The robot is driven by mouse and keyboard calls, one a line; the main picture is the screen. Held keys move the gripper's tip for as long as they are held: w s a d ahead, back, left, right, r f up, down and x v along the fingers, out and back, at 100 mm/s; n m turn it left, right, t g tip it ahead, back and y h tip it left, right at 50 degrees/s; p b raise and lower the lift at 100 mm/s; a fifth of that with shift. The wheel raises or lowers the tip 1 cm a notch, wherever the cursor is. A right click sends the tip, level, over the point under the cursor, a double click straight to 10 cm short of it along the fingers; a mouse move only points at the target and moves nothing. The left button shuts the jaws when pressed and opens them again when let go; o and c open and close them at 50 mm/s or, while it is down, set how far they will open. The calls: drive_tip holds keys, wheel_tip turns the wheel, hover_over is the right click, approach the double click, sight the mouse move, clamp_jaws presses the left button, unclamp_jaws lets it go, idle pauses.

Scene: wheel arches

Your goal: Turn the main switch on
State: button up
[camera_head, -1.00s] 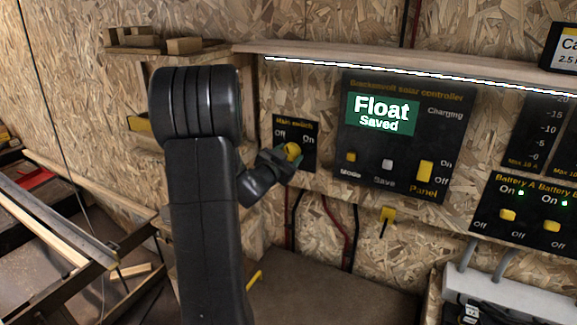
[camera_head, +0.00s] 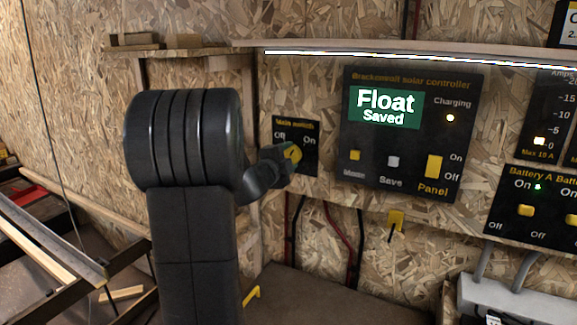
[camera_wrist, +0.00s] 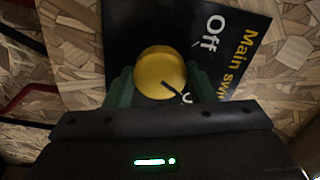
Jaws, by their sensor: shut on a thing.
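The main switch is a round yellow knob (camera_head: 293,153) on a small black panel (camera_head: 311,131) marked Off and On. In the wrist view the knob (camera_wrist: 158,70) sits between the two green fingers of my gripper (camera_wrist: 160,88), which are shut on its sides. The knob's dark pointer line slants toward the On lettering, which is mostly hidden behind a finger. The Off lettering is clear of it. In the head view my gripper (camera_head: 284,158) reaches the knob from the left and hides part of it.
The solar controller (camera_head: 408,135) to the right reads Float, Saved, and its Charging lamp (camera_head: 450,118) is lit. A lamp glows on the amps meter (camera_head: 540,140). Battery switches (camera_head: 526,210) are further right. A wooden shelf (camera_head: 165,52) is at upper left. A yellow hook (camera_head: 396,219) hangs below the controller.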

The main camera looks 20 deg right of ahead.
drive_tip(key=shift+f+m+b, duration=0.1)
drive_tip(key=shift+m+b, duration=0.65)
drive_tip(key=shift+m, duration=0.55)
drive_tip(key=o, duration=1)
drive_tip(key=v, duration=1.4)
drive_tip(key=shift+w+d, duration=0.1)
drive_tip(key=shift+d, duration=0.05)
